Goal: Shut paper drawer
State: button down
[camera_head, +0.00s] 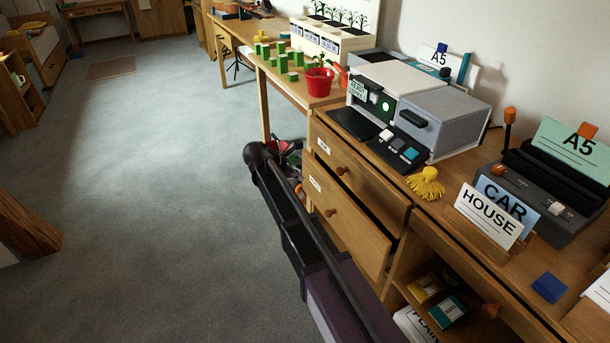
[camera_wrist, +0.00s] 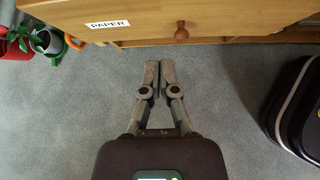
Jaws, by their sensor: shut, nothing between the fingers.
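The paper drawer is a light wood front with a round brown knob (camera_wrist: 181,33) and a white PAPER label (camera_wrist: 108,24); its front (camera_wrist: 230,18) spans the top of the wrist view. In the head view it appears to be the lower drawer (camera_head: 356,238), with a dark gap along its top edge, so it stands somewhat out. Its label there is too small to read surely. My gripper (camera_wrist: 160,66) is shut and empty, pointing at the front just below the knob, apart from it in the picture. In the head view my arm hides the gripper.
The upper drawer (camera_head: 365,172) sits in the desk above. A red pot (camera_wrist: 18,42) and watering can (camera_wrist: 50,44) are left of my gripper. A dark rounded object (camera_wrist: 298,108) stands at right. The desk top holds a printer-like machine (camera_head: 450,115). Open carpet (camera_head: 150,200) lies left.

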jog(key=shift+s+a+r, duration=0.2)
jog(key=shift+a+r, duration=0.05)
jog(key=shift+r, duration=0.1)
jog(key=c, duration=0.8)
grip_release()
jog(key=shift+f, duration=0.1)
jog(key=o, duration=0.4)
jog(key=shift+s+f, duration=0.1)
jog(key=shift+f, duration=0.1)
jog(key=shift+c, duration=0.2)
jog(key=shift+o, duration=0.9)
jog(key=shift+f+b, duration=0.25)
jog(key=shift+b, duration=0.25)
jog(key=s+f+m+t+h+b, duration=0.2)
jog(key=s+f+b, duration=0.4)
jog(key=f+b, duration=0.6)
jog(key=t+h+b, duration=0.1)
jog(key=b, duration=0.5)
jog(key=shift+d+f+t, duration=0.25)
jog(key=shift+d+t, duration=0.05)
jog(key=shift+d, duration=0.1)
jog(key=shift+w+b, duration=0.15)
jog(key=shift+b, duration=0.15)
